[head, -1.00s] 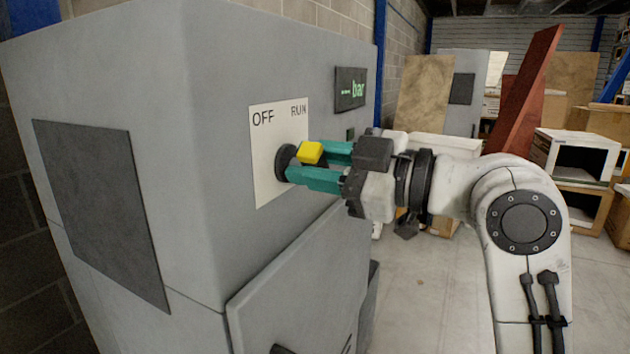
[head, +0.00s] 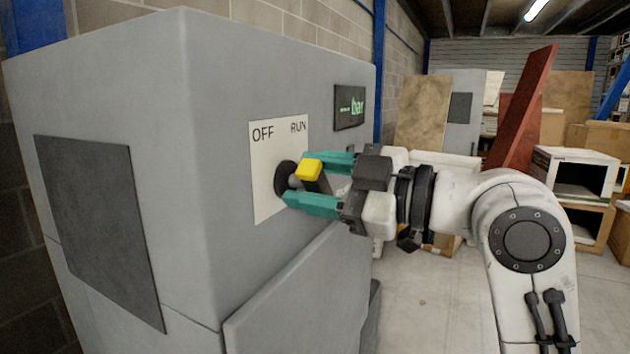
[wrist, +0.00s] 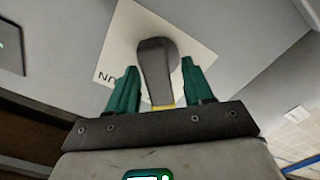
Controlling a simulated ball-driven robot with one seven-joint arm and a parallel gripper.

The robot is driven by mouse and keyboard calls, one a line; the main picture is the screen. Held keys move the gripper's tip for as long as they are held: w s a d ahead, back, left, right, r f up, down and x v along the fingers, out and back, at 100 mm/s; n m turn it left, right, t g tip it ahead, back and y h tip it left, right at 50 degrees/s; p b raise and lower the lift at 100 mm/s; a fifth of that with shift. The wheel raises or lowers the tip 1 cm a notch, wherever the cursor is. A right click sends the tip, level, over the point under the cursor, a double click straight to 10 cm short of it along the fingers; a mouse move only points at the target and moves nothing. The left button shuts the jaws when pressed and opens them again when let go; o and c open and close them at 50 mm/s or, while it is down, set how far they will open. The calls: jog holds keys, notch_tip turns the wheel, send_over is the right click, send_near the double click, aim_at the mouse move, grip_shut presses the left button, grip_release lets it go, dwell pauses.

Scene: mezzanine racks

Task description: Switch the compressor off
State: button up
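The grey compressor (head: 215,130) fills the left of the head view. Its white plate (head: 265,155) reads OFF at left and RUN at right. A dark round knob (head: 284,178) sits on the plate, with a handle ending in a yellow tip (head: 310,169). My gripper (head: 318,182) has its teal fingers above and below the handle, with a clear gap below. In the wrist view the dark handle (wrist: 156,70) stands between my spread fingers (wrist: 160,85), with a gap on the right. Which word the handle points at is hard to tell.
A dark display (head: 349,107) with green "bar" text is right of the plate. A dark panel (head: 98,225) is on the compressor's left face. A red beam (head: 520,110), a white box (head: 572,170) and cartons stand at the back right. Bare floor (head: 425,300) lies below my arm.

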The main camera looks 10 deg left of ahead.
jog(key=v, duration=1)
jog(key=shift+d, duration=0.35)
jog(key=shift+s, duration=0.15)
